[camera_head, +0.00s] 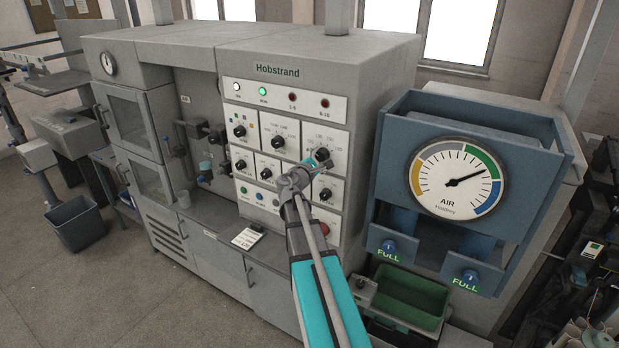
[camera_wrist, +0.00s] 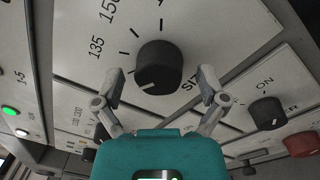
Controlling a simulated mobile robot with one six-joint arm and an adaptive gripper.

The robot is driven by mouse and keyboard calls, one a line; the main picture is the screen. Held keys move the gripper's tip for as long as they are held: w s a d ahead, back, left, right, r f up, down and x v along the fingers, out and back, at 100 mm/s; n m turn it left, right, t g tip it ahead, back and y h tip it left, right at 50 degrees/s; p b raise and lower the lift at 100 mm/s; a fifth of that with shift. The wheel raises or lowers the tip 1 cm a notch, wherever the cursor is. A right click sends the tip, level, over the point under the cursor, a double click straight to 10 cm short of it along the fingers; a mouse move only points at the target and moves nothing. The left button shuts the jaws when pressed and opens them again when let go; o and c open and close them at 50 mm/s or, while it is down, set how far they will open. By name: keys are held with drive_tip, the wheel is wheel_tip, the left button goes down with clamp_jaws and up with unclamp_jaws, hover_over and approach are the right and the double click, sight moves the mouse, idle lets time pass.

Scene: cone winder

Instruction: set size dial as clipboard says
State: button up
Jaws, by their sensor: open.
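The size dial (camera_wrist: 158,68) is a round black knob on a pale panel in the wrist view, with tick marks, the numbers 135 and 150 and a partly hidden "SIZ" label. Its white pointer line faces the lower left of that view, away from the 135. In the head view the dial (camera_head: 322,154) is at the panel's upper right. My gripper (camera_wrist: 160,78) is open, one finger on each side of the knob's near side, with gaps visible. It also shows in the head view (camera_head: 309,163). A clipboard (camera_head: 247,238) lies on the ledge below; its writing is too small to read.
Other black knobs surround the dial, including an ON knob (camera_wrist: 267,113) and a red button (camera_wrist: 301,144) to its right. The blue AIR gauge unit (camera_head: 452,180) stands right of the panel. A green bin (camera_head: 412,294) sits below it.

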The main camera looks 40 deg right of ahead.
drive_tip(key=shift+m, duration=0.5)
drive_tip(key=m, duration=1.1)
drive_tip(key=shift+r+g, duration=0.1)
drive_tip(key=shift+g, duration=0.3)
drive_tip(key=m, duration=0.6)
drive_tip(key=shift+m+p, duration=0.3)
drive_tip(key=m, duration=0.6)
drive_tip(key=v, duration=1.4)
drive_tip(key=s+a+f+n+g+y+b, duration=0.2)
drive_tip(key=a+f+y+b, duration=0.2)
drive_tip(key=f, duration=0.7)
drive_tip(key=s+a+f+n+g+y+b, duration=0.2)
drive_tip(key=a+f+y+b, duration=0.2)
drive_tip(key=a+f, duration=0.3)
drive_tip(key=shift+s+f+n, duration=0.3)
drive_tip(key=shift+s+f, duration=0.05)
drive_tip(key=shift+f, duration=1.55)
